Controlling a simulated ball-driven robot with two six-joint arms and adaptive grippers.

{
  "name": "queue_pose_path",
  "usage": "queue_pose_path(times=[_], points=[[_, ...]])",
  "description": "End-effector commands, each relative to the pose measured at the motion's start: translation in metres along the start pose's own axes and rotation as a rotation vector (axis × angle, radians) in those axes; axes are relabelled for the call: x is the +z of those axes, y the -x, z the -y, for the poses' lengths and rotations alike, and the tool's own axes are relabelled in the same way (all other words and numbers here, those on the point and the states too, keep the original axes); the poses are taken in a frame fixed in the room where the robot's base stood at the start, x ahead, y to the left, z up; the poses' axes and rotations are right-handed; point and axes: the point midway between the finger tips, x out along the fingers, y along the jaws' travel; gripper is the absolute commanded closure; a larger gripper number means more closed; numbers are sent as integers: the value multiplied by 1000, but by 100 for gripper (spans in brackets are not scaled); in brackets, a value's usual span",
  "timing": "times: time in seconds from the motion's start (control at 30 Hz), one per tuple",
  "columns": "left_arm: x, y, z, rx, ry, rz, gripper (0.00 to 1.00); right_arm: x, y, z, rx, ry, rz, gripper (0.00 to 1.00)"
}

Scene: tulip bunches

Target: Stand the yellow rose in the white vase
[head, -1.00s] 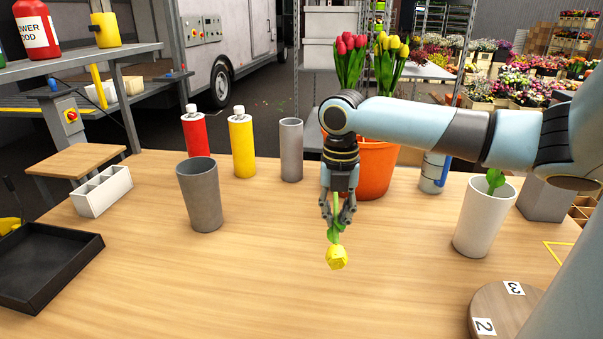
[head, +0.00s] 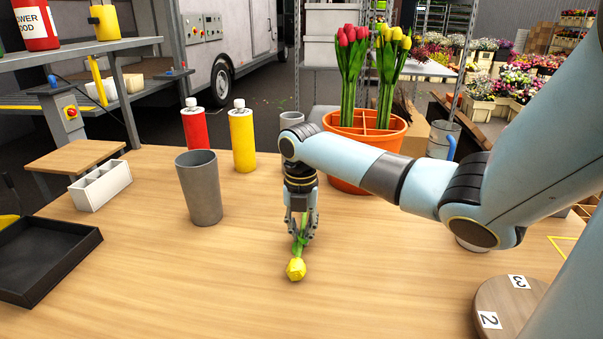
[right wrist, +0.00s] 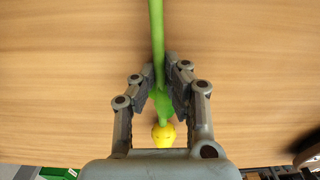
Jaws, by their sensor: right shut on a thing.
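My right gripper (head: 301,228) is shut on the green stem of the yellow rose (head: 296,269). The bloom hangs below the fingers, over the middle of the wooden table. In the right wrist view the stem runs between the two fingers (right wrist: 162,85), with the yellow bloom (right wrist: 163,135) near the palm side and the stem stretching up out of the picture. The white vase (head: 472,246) is almost wholly hidden behind my right arm; only a bit of its lower part shows, to the right of the gripper. My left gripper is not in view.
A grey vase (head: 201,192) stands left of the rose. Behind are red (head: 194,130) and yellow (head: 242,142) bottles and an orange bucket (head: 350,183) with tulips. A black tray (head: 40,262) lies at left, a round numbered board (head: 510,308) at right. The front middle table is clear.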

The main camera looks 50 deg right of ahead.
Motion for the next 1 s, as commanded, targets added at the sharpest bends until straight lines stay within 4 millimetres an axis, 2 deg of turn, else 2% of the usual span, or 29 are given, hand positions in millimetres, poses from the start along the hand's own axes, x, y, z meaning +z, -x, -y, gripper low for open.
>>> queue_pose_path(times=[0.13, 0.2, 0.33, 0.63, 0.77, 1.0], points=[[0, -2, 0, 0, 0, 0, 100, 0, -4, 0, 0, -1, -1, 100], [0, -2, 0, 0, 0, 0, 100, 0, -3, 0, 0, 0, 0, 86], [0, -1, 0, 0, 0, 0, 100, 0, -3, 0, 0, 0, 0, 69], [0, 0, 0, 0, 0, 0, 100, 0, 0, 0, 0, 0, 0, 69], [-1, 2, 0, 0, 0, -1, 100, 1, 14, 0, 1, 0, 3, 69], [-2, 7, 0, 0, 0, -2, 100, 2, 68, 0, 2, 1, 5, 69]])
